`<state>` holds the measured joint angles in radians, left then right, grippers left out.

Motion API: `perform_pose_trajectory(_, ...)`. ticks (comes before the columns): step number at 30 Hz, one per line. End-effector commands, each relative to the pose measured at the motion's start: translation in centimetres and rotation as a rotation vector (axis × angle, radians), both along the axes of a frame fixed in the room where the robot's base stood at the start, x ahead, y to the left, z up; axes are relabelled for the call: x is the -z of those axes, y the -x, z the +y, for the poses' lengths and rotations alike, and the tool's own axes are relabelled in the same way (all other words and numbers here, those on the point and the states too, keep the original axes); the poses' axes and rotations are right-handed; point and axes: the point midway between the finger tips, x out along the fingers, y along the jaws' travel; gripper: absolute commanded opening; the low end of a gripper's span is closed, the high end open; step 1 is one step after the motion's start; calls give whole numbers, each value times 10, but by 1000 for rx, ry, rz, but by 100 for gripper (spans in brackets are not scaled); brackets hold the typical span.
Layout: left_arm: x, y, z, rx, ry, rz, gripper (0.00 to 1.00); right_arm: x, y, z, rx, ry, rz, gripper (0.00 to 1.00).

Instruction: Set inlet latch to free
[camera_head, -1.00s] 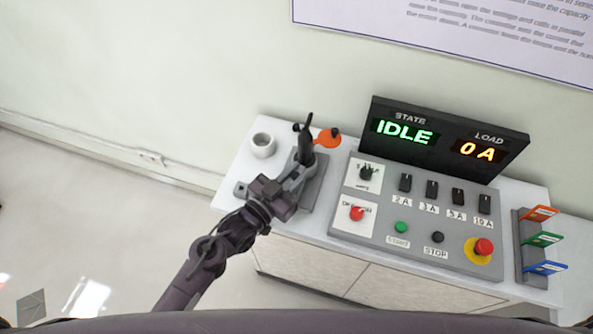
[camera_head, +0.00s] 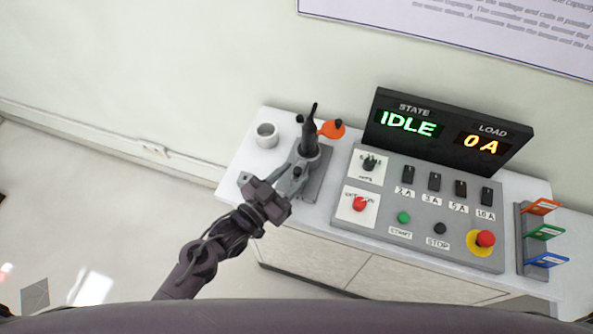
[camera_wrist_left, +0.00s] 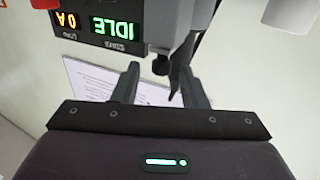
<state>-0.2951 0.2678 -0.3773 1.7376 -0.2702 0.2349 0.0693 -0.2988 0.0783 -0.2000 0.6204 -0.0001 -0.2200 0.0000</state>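A grey fixture (camera_head: 320,172) stands on the left part of the white cabinet. It carries a dark upright post (camera_head: 310,137) and an orange lever with a black knob (camera_head: 332,129) to the post's right. I cannot tell which part is the inlet latch. My left gripper (camera_head: 297,174) is at the fixture's near left side, partly overlapping it. In the left wrist view its fingers (camera_wrist_left: 160,74) are apart, with a dark knob and a thin dark piece showing between or beyond them. Contact is unclear. My right gripper is not in view.
A white cup (camera_head: 266,136) stands left of the fixture. A control panel (camera_head: 420,225) with switches and buttons lies to the right, below a display (camera_head: 447,134) reading IDLE and 0 A. A rack of coloured tags (camera_head: 522,240) stands at the far right.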

Motion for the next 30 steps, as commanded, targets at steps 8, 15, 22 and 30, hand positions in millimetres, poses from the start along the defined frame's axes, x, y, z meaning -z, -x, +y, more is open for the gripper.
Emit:
perform_pose_trajectory(8,3,36,29,1,-2,2,39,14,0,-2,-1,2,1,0)
perform_pose_trajectory(15,0,43,35,1,0,0,39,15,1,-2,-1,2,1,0)
perform_pose_trajectory(22,0,42,35,1,0,0,39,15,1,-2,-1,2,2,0)
perform_pose_trajectory(30,0,41,35,-4,-7,6,39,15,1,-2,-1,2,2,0)
